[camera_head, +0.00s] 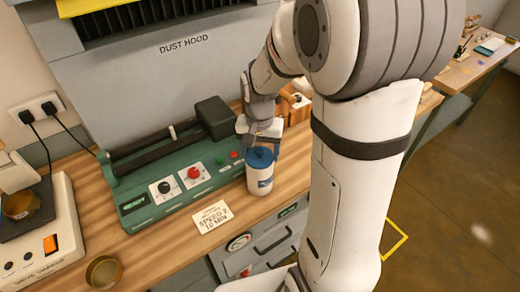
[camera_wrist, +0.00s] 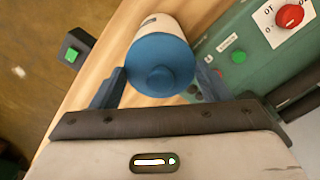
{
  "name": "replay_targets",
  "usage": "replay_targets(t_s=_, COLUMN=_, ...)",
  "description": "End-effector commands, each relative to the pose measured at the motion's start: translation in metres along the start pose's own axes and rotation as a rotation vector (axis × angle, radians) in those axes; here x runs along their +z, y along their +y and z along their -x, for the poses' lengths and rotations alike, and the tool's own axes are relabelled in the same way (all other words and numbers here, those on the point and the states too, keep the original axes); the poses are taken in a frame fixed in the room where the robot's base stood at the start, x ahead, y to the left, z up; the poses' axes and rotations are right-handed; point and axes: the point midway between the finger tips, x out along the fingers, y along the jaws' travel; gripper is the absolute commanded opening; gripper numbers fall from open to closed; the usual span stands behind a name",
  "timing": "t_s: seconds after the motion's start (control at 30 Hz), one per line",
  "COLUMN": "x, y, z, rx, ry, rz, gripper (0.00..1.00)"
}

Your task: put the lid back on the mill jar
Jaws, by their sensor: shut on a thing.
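The green mill (camera_head: 150,204) with dials and buttons lies close behind the jar. A speed card (camera_head: 212,217) lies to its left. The bench's front edge is close to the jar.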

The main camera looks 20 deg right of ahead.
Motion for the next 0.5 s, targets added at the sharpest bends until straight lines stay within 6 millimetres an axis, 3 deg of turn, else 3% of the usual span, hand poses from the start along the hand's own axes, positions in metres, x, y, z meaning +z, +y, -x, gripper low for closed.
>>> replay_targets(t_s=0.2, x=-0.0001, y=0.0000, z=0.0002, rx=0.000, ry=0.000, rz=0.000, gripper=0.47)
replay_targets(t_s=0.23, x=0.0000, y=0.0000, z=0.0002, rx=0.000, ry=0.000, rz=0.000, gripper=0.70)
replay_targets(t_s=0.5, x=0.0000, y=0.0000, z=0.0002, rx=0.000, ry=0.000, rz=0.000, gripper=0.93)
